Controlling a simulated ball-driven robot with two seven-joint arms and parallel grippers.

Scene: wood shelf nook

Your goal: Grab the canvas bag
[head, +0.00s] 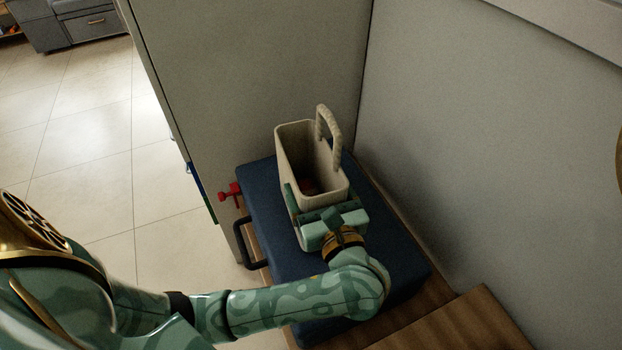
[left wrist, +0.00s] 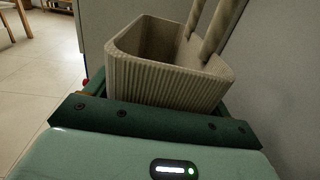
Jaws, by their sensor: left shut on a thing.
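The canvas bag (head: 295,149) is beige with an open top and a rope-like handle raised on its right side. It stands upright on a dark blue case. My left gripper (head: 318,200) is at the bag's near end, with a finger along its left side, and is shut on the bag. In the left wrist view the ribbed bag (left wrist: 165,78) sits just beyond the green gripper (left wrist: 155,108). The fingertips are mostly hidden by the bag. My right gripper is not in view.
The blue case (head: 400,262) has a black handle (head: 245,243) on its left side. A red object (head: 230,193) is left of it. Grey walls stand close behind and to the right. A wooden step (head: 470,325) is at the lower right. Tiled floor (head: 80,130) lies open at left.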

